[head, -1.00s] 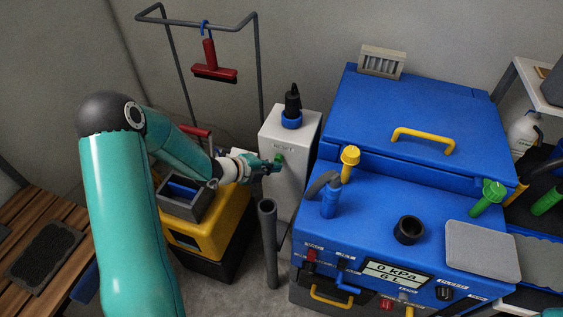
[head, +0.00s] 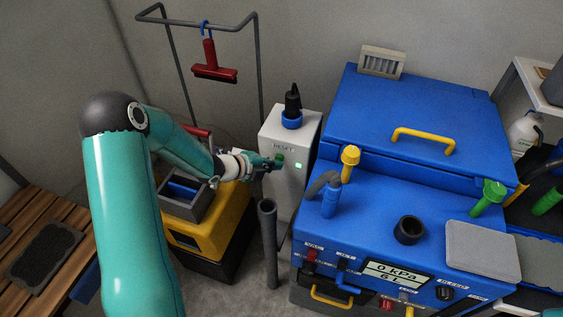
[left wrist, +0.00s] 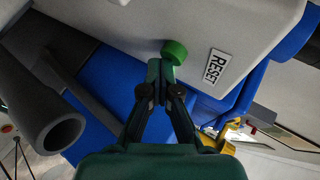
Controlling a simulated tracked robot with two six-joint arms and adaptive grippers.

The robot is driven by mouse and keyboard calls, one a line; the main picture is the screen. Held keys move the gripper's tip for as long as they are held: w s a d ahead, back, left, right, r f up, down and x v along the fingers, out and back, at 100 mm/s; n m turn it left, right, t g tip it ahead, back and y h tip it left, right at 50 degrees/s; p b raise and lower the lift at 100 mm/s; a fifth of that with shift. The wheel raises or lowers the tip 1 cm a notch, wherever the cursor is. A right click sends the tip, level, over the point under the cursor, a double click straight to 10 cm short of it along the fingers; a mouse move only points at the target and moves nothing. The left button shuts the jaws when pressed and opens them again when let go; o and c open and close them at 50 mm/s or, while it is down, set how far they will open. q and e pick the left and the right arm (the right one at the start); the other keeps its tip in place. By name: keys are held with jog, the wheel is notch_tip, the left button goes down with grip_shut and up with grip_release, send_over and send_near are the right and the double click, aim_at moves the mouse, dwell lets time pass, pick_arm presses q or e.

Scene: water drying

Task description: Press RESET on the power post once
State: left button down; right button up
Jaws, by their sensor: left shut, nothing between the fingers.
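The white power post (head: 285,183) stands left of the blue machine, with a RESET label on its front. The green button (head: 279,159) sits just below the label, and a small green lamp (head: 298,165) is lit to its right. My left gripper (head: 274,165) is shut and empty, with its tips at the button. In the left wrist view the shut fingertips (left wrist: 160,68) lie right at the green button (left wrist: 175,51), beside the RESET label (left wrist: 217,67). I cannot tell whether they touch it. My right gripper is not in view.
A grey pipe (head: 268,240) stands upright in front of the post. A yellow and black box with a grey top (head: 185,205) is below my left arm. The blue machine (head: 400,190) is close on the right.

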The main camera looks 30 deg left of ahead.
pick_arm(q)
jog(key=shift+s+d+b, duration=0.15)
jog(key=shift+s+b, duration=0.55)
jog(key=shift+s, duration=0.2)
jog(key=s+b, duration=0.1)
jog(key=s, duration=0.1)
jog(key=s+d+b, duration=0.1)
jog(key=s, duration=0.2)
jog(key=shift+d+b, duration=0.1)
jog(key=shift+b, duration=0.3)
jog(key=shift+w, duration=0.1)
dwell(0.5)
